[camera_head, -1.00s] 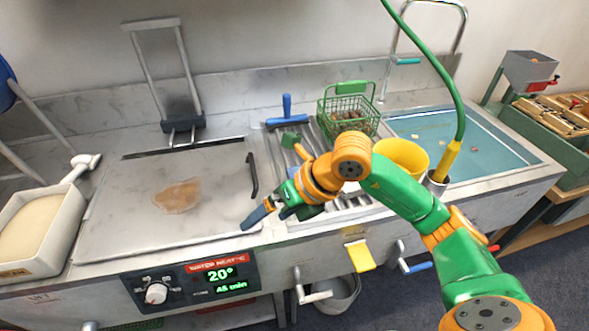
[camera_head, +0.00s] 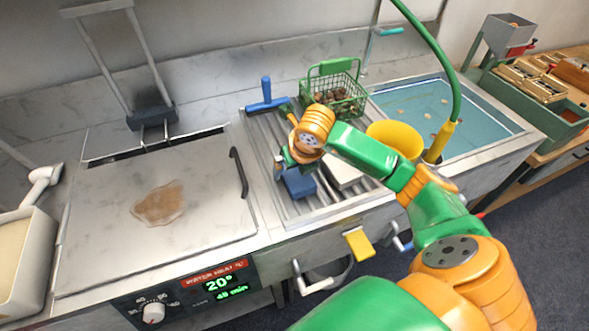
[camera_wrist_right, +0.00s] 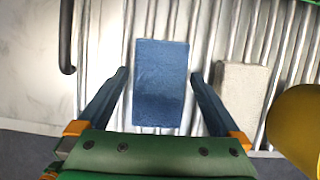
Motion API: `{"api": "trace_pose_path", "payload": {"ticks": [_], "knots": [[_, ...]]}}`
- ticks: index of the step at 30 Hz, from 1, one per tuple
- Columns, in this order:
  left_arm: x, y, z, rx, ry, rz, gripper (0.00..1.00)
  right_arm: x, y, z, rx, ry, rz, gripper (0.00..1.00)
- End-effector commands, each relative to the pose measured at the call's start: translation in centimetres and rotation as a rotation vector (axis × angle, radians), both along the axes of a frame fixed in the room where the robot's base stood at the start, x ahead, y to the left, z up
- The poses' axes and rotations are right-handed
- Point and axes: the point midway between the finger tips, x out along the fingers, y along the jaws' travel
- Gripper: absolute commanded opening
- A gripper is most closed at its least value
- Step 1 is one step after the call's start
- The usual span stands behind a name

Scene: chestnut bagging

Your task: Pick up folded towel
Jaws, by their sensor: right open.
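A blue folded towel (camera_wrist_right: 161,84) lies on the ridged metal drainboard (camera_head: 315,207). In the head view the towel (camera_head: 299,184) shows just below my right gripper (camera_head: 282,164). In the right wrist view my open right gripper (camera_wrist_right: 160,76) has its two dark blue fingers on either side of the towel, with a gap on each side. Its height above the towel cannot be told. My left gripper is not in view.
A pale folded cloth or block (camera_wrist_right: 242,88) lies right of the towel. A yellow bucket (camera_head: 395,138) stands further right. A green wire basket (camera_head: 335,97) and a blue-handled tool (camera_head: 267,94) are behind. A black handle (camera_head: 239,172) stands on the lid at left.

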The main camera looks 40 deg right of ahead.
Motion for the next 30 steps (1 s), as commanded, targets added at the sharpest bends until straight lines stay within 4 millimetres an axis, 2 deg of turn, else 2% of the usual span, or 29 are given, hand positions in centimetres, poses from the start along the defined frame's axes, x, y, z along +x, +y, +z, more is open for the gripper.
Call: {"api": "trace_pose_path", "payload": {"ticks": [23,26,30], "knots": [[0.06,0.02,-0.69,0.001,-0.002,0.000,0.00,-0.02,0.02,-0.47,0.001,0.000,0.000,1.00],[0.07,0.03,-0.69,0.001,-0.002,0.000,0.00,-0.01,0.02,-0.47,0.001,0.000,0.000,0.76],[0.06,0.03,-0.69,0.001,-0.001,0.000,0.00,-0.02,0.02,-0.47,0.001,0.000,0.000,0.38]]}}
